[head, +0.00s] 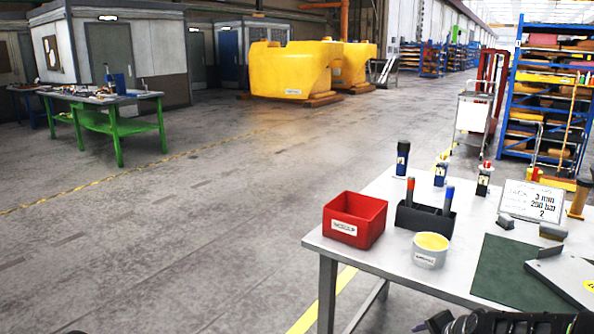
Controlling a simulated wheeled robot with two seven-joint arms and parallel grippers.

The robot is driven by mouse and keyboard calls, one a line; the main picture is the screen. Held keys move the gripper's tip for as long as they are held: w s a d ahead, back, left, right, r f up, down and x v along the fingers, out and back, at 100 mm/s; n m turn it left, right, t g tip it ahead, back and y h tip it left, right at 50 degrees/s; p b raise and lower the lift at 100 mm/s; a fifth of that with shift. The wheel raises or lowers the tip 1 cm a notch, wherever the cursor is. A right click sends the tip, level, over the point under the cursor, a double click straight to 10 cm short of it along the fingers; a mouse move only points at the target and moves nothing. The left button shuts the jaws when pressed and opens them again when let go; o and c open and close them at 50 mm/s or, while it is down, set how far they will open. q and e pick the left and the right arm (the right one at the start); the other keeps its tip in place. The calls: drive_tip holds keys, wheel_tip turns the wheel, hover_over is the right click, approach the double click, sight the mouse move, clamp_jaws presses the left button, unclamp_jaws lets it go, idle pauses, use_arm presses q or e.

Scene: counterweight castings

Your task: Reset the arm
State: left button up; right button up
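A black, ribbed part, which looks like my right arm or gripper (505,323), shows at the bottom right edge, in front of the white table (410,255). It is cut off by the frame, and I cannot make out its fingertips or anything held.
Several dark bottles (402,158), a written sign (531,203) and a dark green mat (520,270) with grey metal pieces are on the table. Open floor lies left. Behind are a green workbench (115,122), yellow castings (290,70) and blue shelving (550,100).

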drive_tip(key=s+a+f+n+g+y, duration=0.1)
drive_tip(key=s+a+f+n, duration=0.4)
drive_tip(key=a+f, duration=0.45)
drive_tip(key=s+a+f+n+g+p, duration=0.1)
drive_tip(key=s+a+f, duration=0.3)
drive_tip(key=s, duration=0.5)
drive_tip(key=s+a+f+n+g+y, duration=0.1)
drive_tip(key=s+a+f+n+g, duration=0.2)
drive_tip(key=s+a, duration=0.4)
drive_tip(key=s+a+f+n+g+y+p, duration=0.1)
drive_tip(key=s+a+f+n, duration=0.1)
drive_tip(key=s+a+f, duration=0.4)
drive_tip(key=s, duration=0.5)
drive_tip(key=shift+a+n+g+p, duration=0.2)
drive_tip(key=shift+n+g+p, duration=0.1)
drive_tip(key=shift+g+p, duration=0.1)
